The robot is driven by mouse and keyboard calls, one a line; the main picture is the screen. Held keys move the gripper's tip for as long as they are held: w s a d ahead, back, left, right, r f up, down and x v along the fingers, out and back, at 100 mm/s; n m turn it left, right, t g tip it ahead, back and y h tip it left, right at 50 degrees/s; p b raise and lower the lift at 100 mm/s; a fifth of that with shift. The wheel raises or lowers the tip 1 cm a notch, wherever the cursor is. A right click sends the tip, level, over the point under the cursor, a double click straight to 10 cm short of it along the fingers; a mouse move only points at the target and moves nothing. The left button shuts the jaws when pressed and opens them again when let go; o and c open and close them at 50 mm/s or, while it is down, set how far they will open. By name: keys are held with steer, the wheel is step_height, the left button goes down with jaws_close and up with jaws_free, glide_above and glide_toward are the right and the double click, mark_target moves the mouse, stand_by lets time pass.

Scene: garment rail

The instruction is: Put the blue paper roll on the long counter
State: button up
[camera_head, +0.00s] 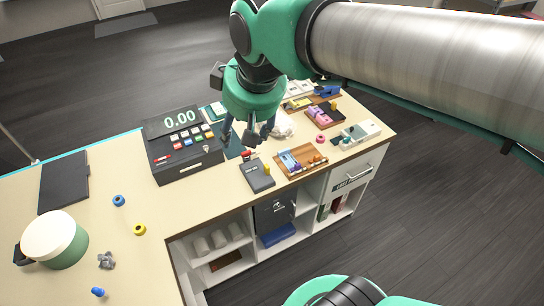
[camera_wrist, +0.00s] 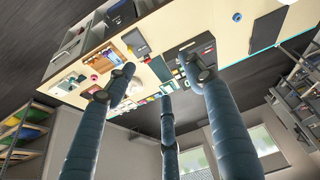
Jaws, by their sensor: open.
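A small blue ring-shaped roll (camera_head: 119,200), which looks like the blue paper roll, lies on the left part of the pale L-shaped counter (camera_head: 95,240). My gripper (camera_head: 252,138) hangs over the counter's other part, right of the cash register and well to the right of the blue roll. Its fingers are spread and empty in the wrist view (camera_wrist: 160,75).
The cash register (camera_head: 183,145) stands at the counter's bend. A yellow roll (camera_head: 139,229) lies near the blue one, and a white-and-green round container (camera_head: 55,240) stands at left. A pink roll (camera_head: 320,139), a wooden tray (camera_head: 301,161) and a dark box (camera_head: 257,176) lie on the right part.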

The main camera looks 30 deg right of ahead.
steer(key=s+d+f+m, duration=0.3)
steer(key=s+f, duration=0.1)
steer(key=s, duration=0.6)
steer(key=shift+s+d+t, duration=0.15)
steer(key=shift+t, duration=0.25)
steer(key=shift+f, duration=0.2)
step_height(320, 180, down, 13)
steer(key=b, duration=1.3)
steer(key=shift+f+b, duration=0.2)
steer(key=shift+b, duration=0.15)
